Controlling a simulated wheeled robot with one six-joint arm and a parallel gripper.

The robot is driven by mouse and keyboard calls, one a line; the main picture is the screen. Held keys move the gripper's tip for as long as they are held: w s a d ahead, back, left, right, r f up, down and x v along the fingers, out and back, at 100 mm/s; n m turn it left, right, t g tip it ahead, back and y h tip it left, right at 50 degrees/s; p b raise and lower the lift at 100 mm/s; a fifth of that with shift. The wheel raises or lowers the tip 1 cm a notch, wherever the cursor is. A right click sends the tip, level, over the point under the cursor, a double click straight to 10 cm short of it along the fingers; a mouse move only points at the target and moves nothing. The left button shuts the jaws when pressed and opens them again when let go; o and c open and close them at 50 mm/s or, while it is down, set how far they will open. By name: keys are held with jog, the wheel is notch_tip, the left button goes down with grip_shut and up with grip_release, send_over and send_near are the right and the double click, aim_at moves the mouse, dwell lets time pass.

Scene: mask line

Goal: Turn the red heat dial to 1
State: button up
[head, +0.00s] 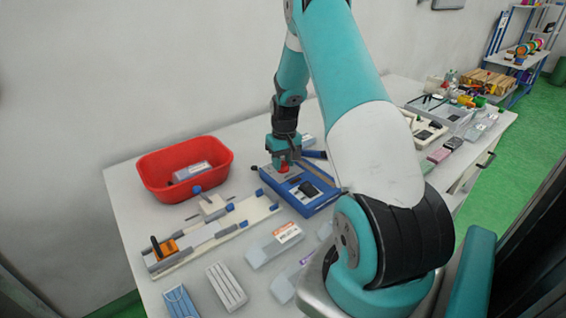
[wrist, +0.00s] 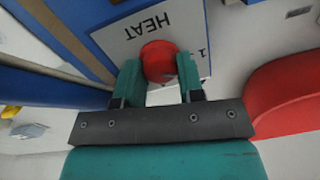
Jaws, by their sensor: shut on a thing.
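The red heat dial (wrist: 159,60) sits on a white panel (wrist: 122,38) marked HEAT, which looks upside down in the wrist view. A "1" is printed beside the dial, at its right in that view. My gripper (wrist: 160,78) is shut on the dial, with one teal finger on each side of it. In the head view my gripper (head: 284,160) points down at the blue machine (head: 306,196), and a bit of the red dial (head: 284,168) shows below it. The dial's pointer mark is not clear, so I cannot tell its setting.
A red bin (head: 152,183) with a grey pack in it stands left of the machine. A long rail fixture (head: 232,222) lies in front of the bin. Several packs and a blue mask stack (head: 180,302) lie near the front edge. More items crowd the right end.

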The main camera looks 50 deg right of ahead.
aim_at(284, 163)
jog(key=shift+n, duration=1.7)
jog(key=o, duration=0.9)
jog(key=r, duration=0.5)
jog(key=r+b, duration=0.1)
jog(key=r, duration=0.5)
jog(key=r+b, duration=0.1)
jog(key=r, duration=0.5)
jog(key=shift+d+r, duration=0.25)
jog(key=shift+d, duration=0.1)
